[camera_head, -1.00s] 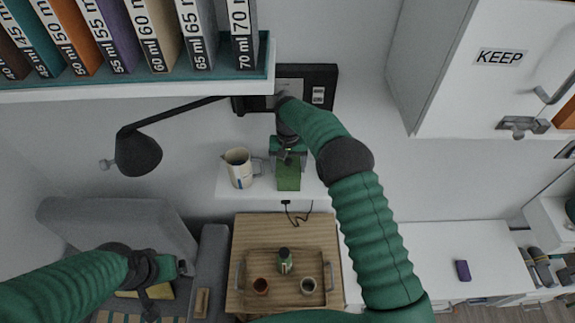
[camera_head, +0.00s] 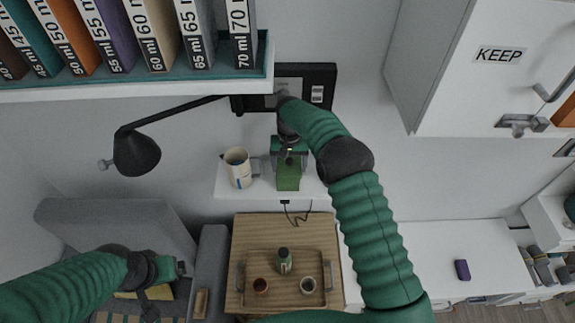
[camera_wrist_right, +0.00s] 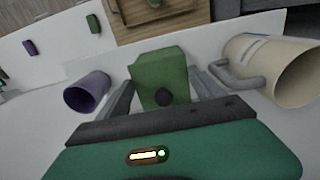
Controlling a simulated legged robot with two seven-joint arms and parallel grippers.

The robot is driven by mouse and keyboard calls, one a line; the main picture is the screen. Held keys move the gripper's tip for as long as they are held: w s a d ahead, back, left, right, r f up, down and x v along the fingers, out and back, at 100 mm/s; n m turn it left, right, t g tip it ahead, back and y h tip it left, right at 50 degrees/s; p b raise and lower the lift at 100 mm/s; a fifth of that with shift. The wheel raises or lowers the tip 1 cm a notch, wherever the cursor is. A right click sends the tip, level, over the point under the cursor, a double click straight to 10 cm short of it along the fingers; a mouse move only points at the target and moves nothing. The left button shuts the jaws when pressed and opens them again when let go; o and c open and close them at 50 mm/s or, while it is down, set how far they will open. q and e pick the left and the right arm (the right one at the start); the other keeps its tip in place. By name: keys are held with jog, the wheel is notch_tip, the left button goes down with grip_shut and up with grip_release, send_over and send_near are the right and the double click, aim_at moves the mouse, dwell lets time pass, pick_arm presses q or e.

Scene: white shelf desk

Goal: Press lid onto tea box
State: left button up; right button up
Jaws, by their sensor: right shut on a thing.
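The green tea box (camera_head: 288,178) stands on the white wall shelf. In the right wrist view the green lid (camera_wrist_right: 158,72) with a dark round knob lies between my right fingers. I cannot make out a seam between lid and box. My right gripper (camera_head: 289,150) reaches down from above at the back of the box. In the wrist view, the right gripper (camera_wrist_right: 164,84) has a finger on each side of the green piece and is shut on it. My left gripper (camera_head: 165,272) is low at the left, away from the box; its fingers are too unclear to judge.
A cream jug (camera_head: 238,168) stands close left of the box, its handle towards it. A purple cup (camera_wrist_right: 88,92) is on the box's other side. A lamp (camera_head: 137,153) hangs to the left. Below are a wooden table and a tray (camera_head: 262,294) with cups and a bottle.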

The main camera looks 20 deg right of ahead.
jog(key=shift+a, duration=0.25)
dwell(0.3)
jog(key=o, duration=1.4)
jog(key=shift+c, duration=0.2)
jog(key=shift+r+p, duration=2.15)
jog(key=shift+r, duration=1.4)
grip_shut()
